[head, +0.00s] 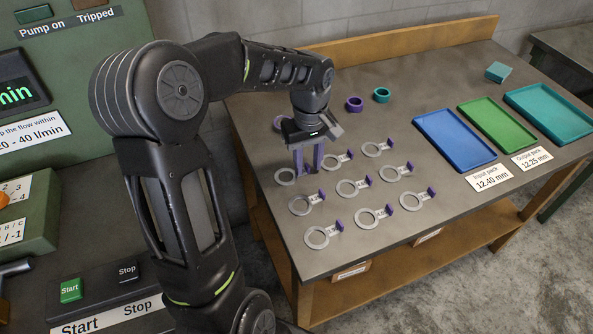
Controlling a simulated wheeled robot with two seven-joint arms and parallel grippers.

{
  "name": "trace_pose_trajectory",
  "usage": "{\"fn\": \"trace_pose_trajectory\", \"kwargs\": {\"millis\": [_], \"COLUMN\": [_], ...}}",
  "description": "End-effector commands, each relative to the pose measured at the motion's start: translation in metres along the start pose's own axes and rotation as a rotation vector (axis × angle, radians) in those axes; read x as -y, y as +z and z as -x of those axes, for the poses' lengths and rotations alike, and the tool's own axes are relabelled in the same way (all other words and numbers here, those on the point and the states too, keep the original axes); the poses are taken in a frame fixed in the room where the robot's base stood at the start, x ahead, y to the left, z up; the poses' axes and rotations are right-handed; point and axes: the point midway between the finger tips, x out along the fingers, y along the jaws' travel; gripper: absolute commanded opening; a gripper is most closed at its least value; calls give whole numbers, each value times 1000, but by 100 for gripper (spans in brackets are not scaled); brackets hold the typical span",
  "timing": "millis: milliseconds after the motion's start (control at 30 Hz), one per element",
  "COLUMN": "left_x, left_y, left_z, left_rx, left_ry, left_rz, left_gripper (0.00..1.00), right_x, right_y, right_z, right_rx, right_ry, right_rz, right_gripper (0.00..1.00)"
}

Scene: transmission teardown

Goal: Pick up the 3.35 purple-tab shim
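Several grey ring shims with upright purple tabs lie in a grid on the grey bench. Their labels are too small to read, so I cannot tell which is the 3.35 one. My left gripper (308,168) points down at the back-left shim (285,177), at its tab end. Its two purple-looking fingers stand apart with a gap between them. The fingers partly hide that shim's tab, and I cannot tell whether they touch it. Neighbouring shims (331,162) and (299,206) lie close by. My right gripper is out of view.
Blue (452,158), green (497,141) and teal (548,130) trays stand empty at the right of the bench (440,240). A control panel (105,290) is at the left.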

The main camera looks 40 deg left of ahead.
Motion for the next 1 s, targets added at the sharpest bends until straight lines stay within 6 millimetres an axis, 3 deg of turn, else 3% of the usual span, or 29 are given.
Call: {"fn": "trace_pose_trajectory", "kwargs": {"millis": [567, 933, 1000], "left_x": [0, 0, 0], "left_y": [0, 0, 0], "left_z": [0, 0, 0], "left_rx": [-1, -1, -1], "left_ry": [0, 0, 0], "left_rz": [-1, -1, -1], "left_gripper": [32, 2, 0], "right_x": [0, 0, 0], "right_y": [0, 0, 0], "right_z": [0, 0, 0], "right_rx": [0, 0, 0], "right_ry": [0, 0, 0], "right_rz": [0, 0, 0], "right_gripper": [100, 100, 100]}}
